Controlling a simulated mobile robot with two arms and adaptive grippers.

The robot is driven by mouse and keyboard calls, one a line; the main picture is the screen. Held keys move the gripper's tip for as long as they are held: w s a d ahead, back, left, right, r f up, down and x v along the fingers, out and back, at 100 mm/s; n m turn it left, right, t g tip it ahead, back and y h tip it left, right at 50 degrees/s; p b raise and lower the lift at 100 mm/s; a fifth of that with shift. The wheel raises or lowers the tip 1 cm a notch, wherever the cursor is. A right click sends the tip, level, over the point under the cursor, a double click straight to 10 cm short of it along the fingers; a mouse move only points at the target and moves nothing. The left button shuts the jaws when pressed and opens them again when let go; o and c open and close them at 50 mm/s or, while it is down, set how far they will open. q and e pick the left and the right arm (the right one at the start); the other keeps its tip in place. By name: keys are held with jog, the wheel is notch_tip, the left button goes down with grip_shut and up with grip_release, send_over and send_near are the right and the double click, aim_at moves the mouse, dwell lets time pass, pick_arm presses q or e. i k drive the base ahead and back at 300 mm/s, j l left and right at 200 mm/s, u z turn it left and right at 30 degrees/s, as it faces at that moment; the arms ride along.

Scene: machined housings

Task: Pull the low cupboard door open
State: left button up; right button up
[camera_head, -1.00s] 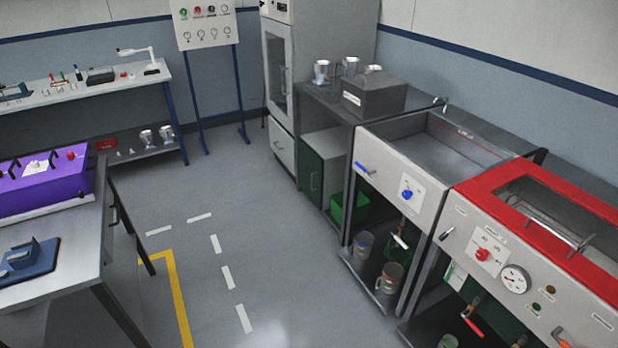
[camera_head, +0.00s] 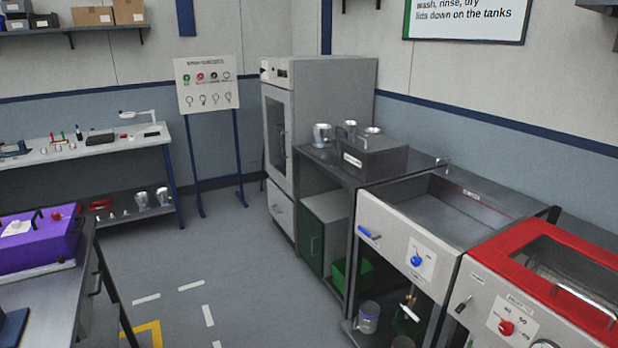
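A low cupboard with a dark green door (camera_head: 311,240) stands under the grey bench, between the tall white cabinet and the sink unit. The door looks closed, with a thin upright handle on its front. The cupboard's grey top (camera_head: 330,206) shows beneath the bench top. Neither of my grippers is in the picture, so I cannot see whether they are open or shut.
The tall white cabinet (camera_head: 277,210) is left of the cupboard. A red-framed tank (camera_head: 500,243) is at the right. The floor (camera_head: 235,265) before the cupboard is clear.

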aim_at(310, 229)
jog(key=i+j, duration=0.15)
jog(key=i, duration=0.3)
jog(key=i+j+z, duration=0.1)
jog(key=i, duration=0.35)
jog(key=i+j, duration=0.25)
jog(key=i, duration=0.2)
jog(key=i+j+z, duration=0.1)
jog(key=i, duration=0.3)
jog(key=i+j, duration=0.3)
jog(key=i, duration=0.15)
